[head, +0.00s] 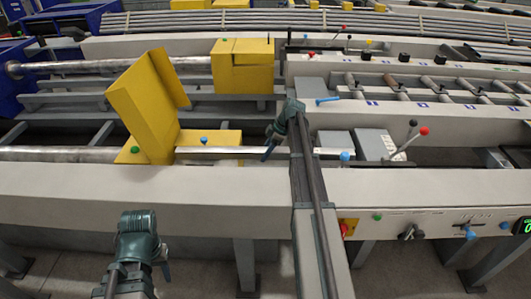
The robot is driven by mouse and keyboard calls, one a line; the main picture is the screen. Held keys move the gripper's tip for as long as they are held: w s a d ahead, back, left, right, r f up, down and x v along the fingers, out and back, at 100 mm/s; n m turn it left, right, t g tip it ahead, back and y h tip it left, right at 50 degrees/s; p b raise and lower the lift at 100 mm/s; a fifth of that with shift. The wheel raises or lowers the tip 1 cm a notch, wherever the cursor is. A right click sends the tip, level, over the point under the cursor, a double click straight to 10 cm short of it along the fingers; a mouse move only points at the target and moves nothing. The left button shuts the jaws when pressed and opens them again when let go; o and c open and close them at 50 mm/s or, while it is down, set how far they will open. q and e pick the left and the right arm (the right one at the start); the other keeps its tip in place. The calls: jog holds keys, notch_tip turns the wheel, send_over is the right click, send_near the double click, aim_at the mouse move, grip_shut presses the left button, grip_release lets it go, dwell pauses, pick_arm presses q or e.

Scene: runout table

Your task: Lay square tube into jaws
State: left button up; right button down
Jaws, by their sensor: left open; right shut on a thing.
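The square tube (222,150) is a thin, pale bar lying level from the yellow guard to my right gripper. Part of it is hidden behind my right arm, and I cannot tell where its right end is. My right gripper (269,150) points down and is shut on the tube. Right of my arm is a grey block (375,145) with a lever, which may belong to the jaws; the jaw faces are not clear. My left gripper (164,270) is open and empty, low at the left in front of the machine's front beam, away from the tube.
A tilted yellow guard (142,105) stands at the tube's left. A second yellow housing (243,66) sits further back. The wide grey front beam (120,188) is bare on top. Levers (424,131) with red and black knobs stand up at the right, near a roller track (435,92).

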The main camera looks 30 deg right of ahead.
jog(key=shift+f+b, duration=2.25)
jog(key=shift+f, duration=0.25)
jog(key=shift+c, duration=1.2)
grip_release()
notch_tip(320, 180, up, 24)
jog(key=p, duration=2.4)
jog(key=s+a+r+m+p, duration=0.2)
jog(key=s+a, duration=0.1)
jog(key=s, duration=0.2)
jog(key=s+a+r+m+t+h+p, duration=0.1)
jog(key=s+a+r+m+p, duration=0.1)
jog(key=s, duration=0.3)
jog(key=shift+s+a+r+m+h+p, duration=0.3)
jog(key=shift+a+m+p, duration=0.25)
jog(key=shift+a, duration=0.35)
jog(key=shift+w+a, duration=0.1)
